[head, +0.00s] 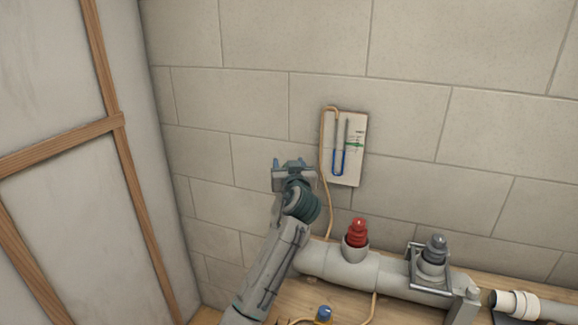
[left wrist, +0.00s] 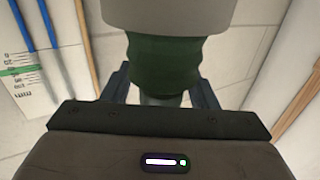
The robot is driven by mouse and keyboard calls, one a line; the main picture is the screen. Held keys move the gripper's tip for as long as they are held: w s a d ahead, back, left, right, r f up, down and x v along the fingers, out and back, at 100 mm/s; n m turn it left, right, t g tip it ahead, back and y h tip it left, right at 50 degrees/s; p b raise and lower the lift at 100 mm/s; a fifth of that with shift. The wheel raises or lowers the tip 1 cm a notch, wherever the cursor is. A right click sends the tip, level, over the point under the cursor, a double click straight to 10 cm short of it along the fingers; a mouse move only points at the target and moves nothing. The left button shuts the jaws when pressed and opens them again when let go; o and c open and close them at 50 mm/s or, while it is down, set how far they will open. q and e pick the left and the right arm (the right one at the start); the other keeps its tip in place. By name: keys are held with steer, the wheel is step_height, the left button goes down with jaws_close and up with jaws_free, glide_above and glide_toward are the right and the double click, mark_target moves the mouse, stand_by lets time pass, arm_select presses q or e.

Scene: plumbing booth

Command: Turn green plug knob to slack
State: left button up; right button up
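The green plug (left wrist: 163,66) is dark green and shows in the left wrist view, below a wide grey cup (left wrist: 168,15) in the picture. My left gripper (left wrist: 164,92) has its two fingers apart, one on each side of the plug's grey lower end. The plug overlaps parts of both fingers. A narrow gap shows on the left; contact on the right cannot be told. In the head view my left gripper (head: 290,164) is in front of the wall, and I cannot clearly tell the green plug from my arm there. My right gripper is not in view.
A grey pipe (head: 322,259) runs behind my arm, with a red plug (head: 357,230) and a grey plug (head: 436,246) to the right. A gauge board (head: 357,172) with a blue U-tube hangs on the wall. A wood-framed partition (head: 110,120) stands left.

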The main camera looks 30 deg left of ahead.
arm_select(q)
steer(key=shift+s+d+f, duration=0.15)
steer(key=shift+s+d, duration=0.2)
steer(key=shift+d, duration=0.05)
steer(key=b+v, duration=0.3)
steer(key=v, duration=0.6)
steer(key=shift+s+d, duration=0.2)
steer(key=shift+s, duration=0.1)
